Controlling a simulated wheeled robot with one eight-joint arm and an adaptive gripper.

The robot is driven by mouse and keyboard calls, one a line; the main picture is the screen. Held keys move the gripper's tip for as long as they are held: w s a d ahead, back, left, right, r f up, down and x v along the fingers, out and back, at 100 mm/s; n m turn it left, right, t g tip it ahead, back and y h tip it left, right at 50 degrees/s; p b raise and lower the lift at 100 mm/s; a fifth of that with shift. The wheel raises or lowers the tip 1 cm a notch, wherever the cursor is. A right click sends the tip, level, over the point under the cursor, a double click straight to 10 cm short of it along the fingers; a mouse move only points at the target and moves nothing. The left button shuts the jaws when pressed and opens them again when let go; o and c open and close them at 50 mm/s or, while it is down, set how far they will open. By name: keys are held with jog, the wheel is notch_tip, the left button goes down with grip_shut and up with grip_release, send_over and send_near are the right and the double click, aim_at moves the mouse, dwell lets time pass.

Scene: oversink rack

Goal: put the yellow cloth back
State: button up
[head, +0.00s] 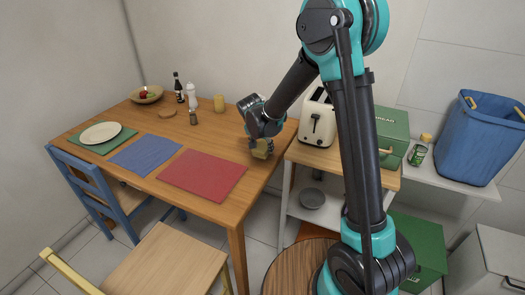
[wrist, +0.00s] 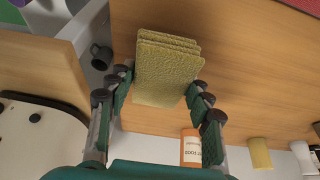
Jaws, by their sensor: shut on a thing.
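The yellow cloth (head: 263,151) is a folded, textured pad of stacked layers. It is at the right end of the wooden dining table, just under my gripper (head: 262,144) in the head view. In the wrist view the cloth (wrist: 168,62) lies between the two fingers of my gripper (wrist: 161,82), which is shut on it. It is over the table top; I cannot tell whether it touches the wood.
A red placemat (head: 203,174) lies left of the cloth. A toaster (head: 318,117) and a green bread box (head: 388,134) stand on the cart to the right.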

jog(key=shift+f, duration=0.9)
jog(key=o, duration=1.1)
jog(key=shift+f, duration=0.1)
jog(key=v, duration=1.2)
jog(key=shift+d, duration=0.1)
jog(key=s+d+f+n, duration=0.1)
jog(key=s+d, duration=0.4)
jog(key=d, duration=0.3)
jog(key=s+d+f+n+y, duration=0.1)
jog(key=s+d, duration=0.3)
jog(key=d, duration=0.3)
jog(key=s+d+f+n, duration=0.1)
jog(key=s+d, duration=0.4)
jog(key=d, duration=0.3)
jog(key=shift+n+y, duration=0.3)
jog(key=shift+n, duration=0.2)
jog(key=s+d+f, duration=0.1)
jog(key=s, duration=0.1)
jog(key=s+d+f, duration=0.1)
jog(key=s+d, duration=0.1)
jog(key=s, duration=0.1)
jog(key=s+d+f, duration=0.1)
jog(key=s, duration=0.2)
jog(key=shift+s+d+f, duration=0.15)
jog(key=shift+d+f, duration=0.05)
jog(key=shift+d, duration=0.1)
